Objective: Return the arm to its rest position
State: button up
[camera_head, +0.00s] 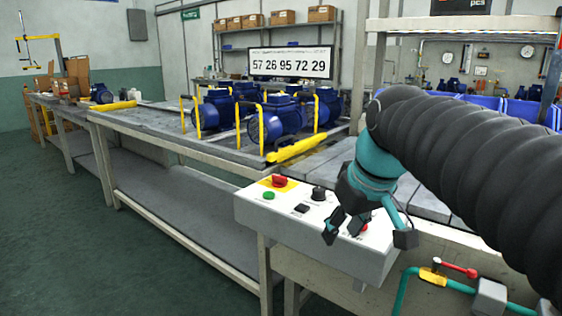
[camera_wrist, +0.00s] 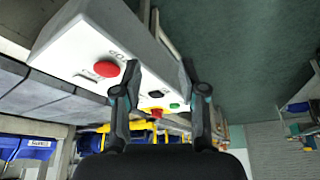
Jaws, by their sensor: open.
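My arm, in a black ribbed sleeve, reaches in from the right in the head view. My gripper (camera_head: 368,232) is open and empty above the right end of a white control box (camera_head: 290,226). The box also shows in the wrist view (camera_wrist: 75,42), past the spread fingers of my gripper (camera_wrist: 160,72). A red button (camera_wrist: 106,69) is beside the left finger in that view. In the head view it is mostly hidden behind my gripper. I cannot tell whether a finger touches the box.
The box carries a red knob on yellow (camera_head: 279,181), a green button (camera_head: 268,195) and a black knob (camera_head: 318,193). Blue pumps (camera_head: 275,123) and yellow posts stand on the bench behind. A teal pipe with a red-handled valve (camera_head: 458,268) is at lower right. Green floor is open at left.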

jog(key=s+d+f+m+h, duration=0.1)
jog(key=s+d+f+m, duration=0.1)
jog(key=s+f, duration=0.4)
jog(key=s+d+f+m+t, duration=0.1)
jog(key=s+d+f+m, duration=0.1)
jog(key=s+f, duration=0.5)
notch_tip(320, 180, down, 2)
jog(key=shift+d+f+m+h, duration=0.15)
jog(key=shift+d+m+h, duration=0.25)
jog(key=shift+d, duration=0.2)
